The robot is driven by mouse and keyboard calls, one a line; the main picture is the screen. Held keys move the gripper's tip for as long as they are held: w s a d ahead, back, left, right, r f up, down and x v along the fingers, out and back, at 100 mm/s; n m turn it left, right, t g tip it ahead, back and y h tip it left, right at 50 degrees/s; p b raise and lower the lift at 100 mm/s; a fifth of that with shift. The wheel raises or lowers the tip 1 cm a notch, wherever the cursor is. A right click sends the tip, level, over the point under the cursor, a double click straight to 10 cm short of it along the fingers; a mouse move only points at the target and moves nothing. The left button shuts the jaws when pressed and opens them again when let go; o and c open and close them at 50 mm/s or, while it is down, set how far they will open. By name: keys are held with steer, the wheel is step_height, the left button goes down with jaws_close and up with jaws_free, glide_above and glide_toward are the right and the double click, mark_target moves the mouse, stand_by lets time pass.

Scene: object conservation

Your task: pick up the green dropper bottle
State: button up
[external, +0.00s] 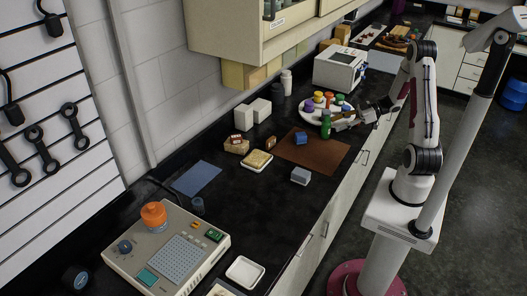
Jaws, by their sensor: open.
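A green bottle (326,125), which looks like the dropper bottle, stands upright at the front edge of a round white tray (313,112), close to the brown mat. My gripper (340,122) is just to the right of the bottle, reaching in from the right with its fingers pointing left. It is open. The fingers are small and dark here, so I cannot tell whether they touch the bottle or are around it.
Several colourful pieces (318,97) sit on the white tray. A brown mat (308,152) holds a blue block (301,138). A grey block (300,176) lies in front. A white machine (340,68) stands behind. An overhead cabinet (260,40) hangs at the back left.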

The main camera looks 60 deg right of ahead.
mark_target(329, 127)
steer(key=shift+a, duration=0.1)
steer(key=shift+x, duration=2.55)
steer(key=shift+s+a, duration=0.15)
steer(key=c, duration=1.2)
